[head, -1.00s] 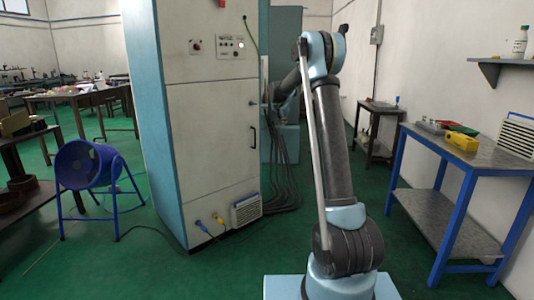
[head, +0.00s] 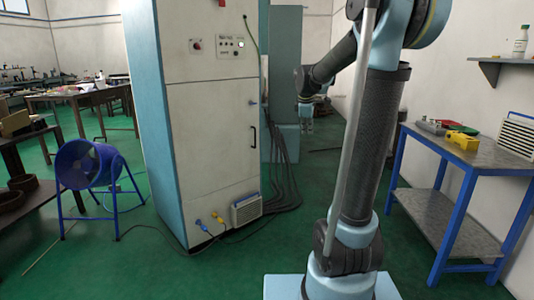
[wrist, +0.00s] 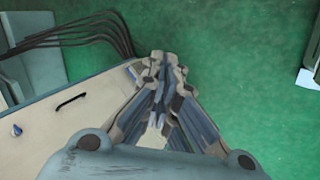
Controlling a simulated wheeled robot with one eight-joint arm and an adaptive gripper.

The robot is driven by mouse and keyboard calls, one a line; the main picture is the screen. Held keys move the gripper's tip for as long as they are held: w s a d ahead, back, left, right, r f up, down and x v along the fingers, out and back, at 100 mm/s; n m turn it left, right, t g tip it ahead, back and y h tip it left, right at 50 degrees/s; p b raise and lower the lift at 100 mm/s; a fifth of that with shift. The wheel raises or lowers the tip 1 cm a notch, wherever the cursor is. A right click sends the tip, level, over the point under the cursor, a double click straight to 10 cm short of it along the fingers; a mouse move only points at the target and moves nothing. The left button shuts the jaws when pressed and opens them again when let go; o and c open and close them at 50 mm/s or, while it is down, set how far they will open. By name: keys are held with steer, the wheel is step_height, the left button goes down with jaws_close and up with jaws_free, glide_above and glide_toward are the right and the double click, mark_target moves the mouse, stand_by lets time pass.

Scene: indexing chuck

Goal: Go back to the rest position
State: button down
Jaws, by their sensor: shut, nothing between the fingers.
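My gripper (wrist: 163,62) is shut and empty in the wrist view, with its fingertips together above the green floor. In the head view my gripper (head: 306,125) shows small and partly unclear beyond my arm, to the right of the cabinet's front. My arm is raised and bent, with its upper part cut off by the top edge of the head view.
A tall cream and blue cabinet (head: 213,140) stands left of my arm, with cables (head: 283,165) beside it. A blue-legged metal table (head: 455,150) is at the right. A blue fan (head: 90,165) stands at the left. Green floor (head: 150,270) is clear in front.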

steer(key=s+f+m+g, duration=0.1)
steer(key=s+f+m, duration=0.4)
steer(key=s, duration=0.7)
steer(key=s+d+f+m+g+y, duration=0.1)
steer(key=s+f+m, duration=0.3)
steer(key=s, duration=0.9)
steer(key=s+f+m, duration=0.5)
steer(key=s+f, duration=0.4)
steer(key=s, duration=0.4)
steer(key=shift+s+d+f+m+g+y, duration=0.15)
steer(key=shift+d+f+m+g+y, duration=0.15)
steer(key=shift+d+f+g, duration=0.1)
steer(key=shift+a, duration=0.1)
steer(key=shift+w+f, duration=0.15)
steer(key=shift+w, duration=0.3)
steer(key=c, duration=2.4)
jaws_free()
